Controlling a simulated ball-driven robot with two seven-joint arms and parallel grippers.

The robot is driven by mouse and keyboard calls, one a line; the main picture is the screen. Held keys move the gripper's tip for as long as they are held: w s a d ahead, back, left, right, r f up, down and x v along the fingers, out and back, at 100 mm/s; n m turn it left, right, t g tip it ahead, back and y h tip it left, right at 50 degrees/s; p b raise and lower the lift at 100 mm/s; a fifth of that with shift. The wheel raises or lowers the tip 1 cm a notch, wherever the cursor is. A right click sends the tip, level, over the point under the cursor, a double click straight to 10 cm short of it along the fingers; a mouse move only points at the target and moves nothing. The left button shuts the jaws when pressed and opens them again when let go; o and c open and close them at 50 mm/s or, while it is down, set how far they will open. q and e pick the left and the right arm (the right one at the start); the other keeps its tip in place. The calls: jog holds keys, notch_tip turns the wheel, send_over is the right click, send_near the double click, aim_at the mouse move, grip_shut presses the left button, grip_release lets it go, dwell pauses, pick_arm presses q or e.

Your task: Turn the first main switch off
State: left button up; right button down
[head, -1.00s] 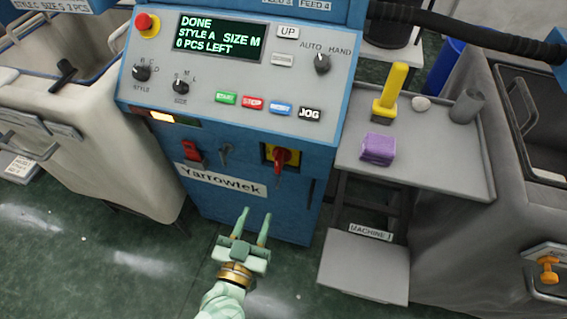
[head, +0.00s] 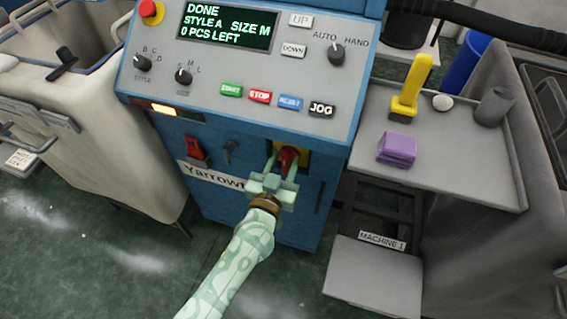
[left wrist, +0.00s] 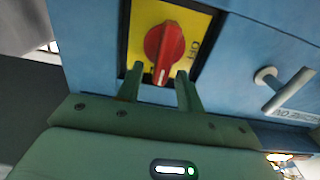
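The main switch is a red rotary knob (head: 289,157) on a yellow plate (left wrist: 197,24) low on the front of the blue machine. In the left wrist view the red knob (left wrist: 164,50) shows with its white mark pointing down toward my gripper. My left gripper (head: 281,164) is open, with its fingers at either side of the knob in the head view. In the left wrist view the left gripper's fingertips (left wrist: 157,82) are apart just below the knob. Whether they touch it I cannot tell. My right gripper is not in view.
Left of the knob are a red rocker switch (head: 196,151) and a small key switch (head: 231,151). Above is the panel with a display (head: 228,25) reading DONE and several buttons. At right a grey tray table (head: 450,170) holds a purple block (head: 397,149).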

pick_arm(q)
grip_shut()
